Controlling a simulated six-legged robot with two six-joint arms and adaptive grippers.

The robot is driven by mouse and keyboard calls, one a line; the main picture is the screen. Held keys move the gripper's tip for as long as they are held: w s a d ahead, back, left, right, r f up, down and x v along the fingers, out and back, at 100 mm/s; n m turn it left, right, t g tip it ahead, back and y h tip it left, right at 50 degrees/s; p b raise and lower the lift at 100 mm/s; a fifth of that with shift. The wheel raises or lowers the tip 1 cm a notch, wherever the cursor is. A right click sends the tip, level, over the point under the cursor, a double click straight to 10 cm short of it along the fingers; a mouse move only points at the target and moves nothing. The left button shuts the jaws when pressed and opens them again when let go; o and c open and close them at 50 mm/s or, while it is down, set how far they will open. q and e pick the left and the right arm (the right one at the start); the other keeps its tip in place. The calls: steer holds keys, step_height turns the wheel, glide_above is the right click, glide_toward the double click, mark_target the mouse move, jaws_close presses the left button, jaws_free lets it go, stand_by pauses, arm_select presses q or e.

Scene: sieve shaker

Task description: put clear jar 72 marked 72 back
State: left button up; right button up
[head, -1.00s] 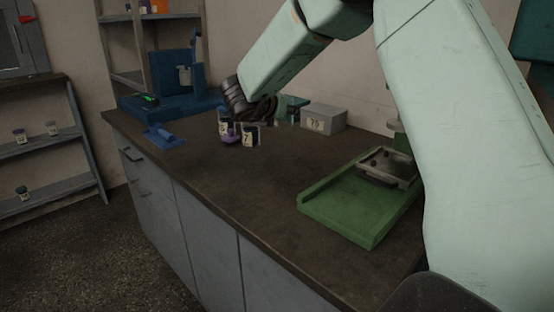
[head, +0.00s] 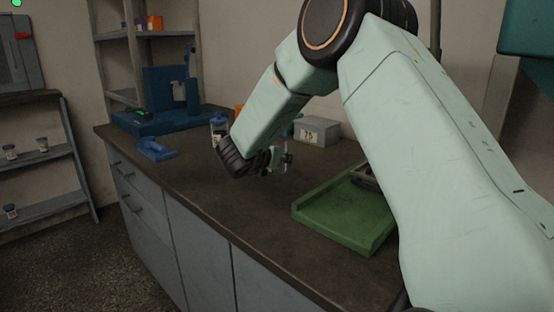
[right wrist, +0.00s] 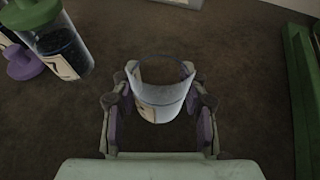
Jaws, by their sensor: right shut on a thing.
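A clear, open-topped jar (right wrist: 160,92) with a pale label sits between the fingers of my right gripper (right wrist: 160,112) in the right wrist view. The fingers press on it from both sides, and it looks empty and upright. Its label number cannot be read. In the head view my right gripper (head: 280,159) is above the bench, left of the green tray, and the jar in it is hard to make out. My left gripper is not in view.
A jar with dark contents (right wrist: 62,48) and a purple lid (right wrist: 24,64) are close left in the right wrist view. A green tray (head: 375,243), a grey numbered box (head: 318,132), a blue device (head: 160,118) and a blue tool (head: 153,150) are on the bench. Its front middle is clear.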

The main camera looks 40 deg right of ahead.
steer(key=shift+r, duration=0.1)
steer(key=shift+s, duration=0.1)
steer(key=o, duration=1.1)
steer(key=shift+f, duration=0.25)
steer(key=shift+c, duration=0.2)
steer(key=shift+o, duration=0.9)
steer(key=shift+r, duration=0.1)
steer(key=shift+r, duration=0.1)
steer(key=p+v, duration=0.2)
steer(key=v, duration=0.8)
steer(key=shift+a+r, duration=0.15)
steer(key=shift+r, duration=0.15)
steer(key=shift+s+a+r+p, duration=0.15)
steer(key=shift+s+a+p, duration=0.25)
steer(key=shift+a, duration=0.2)
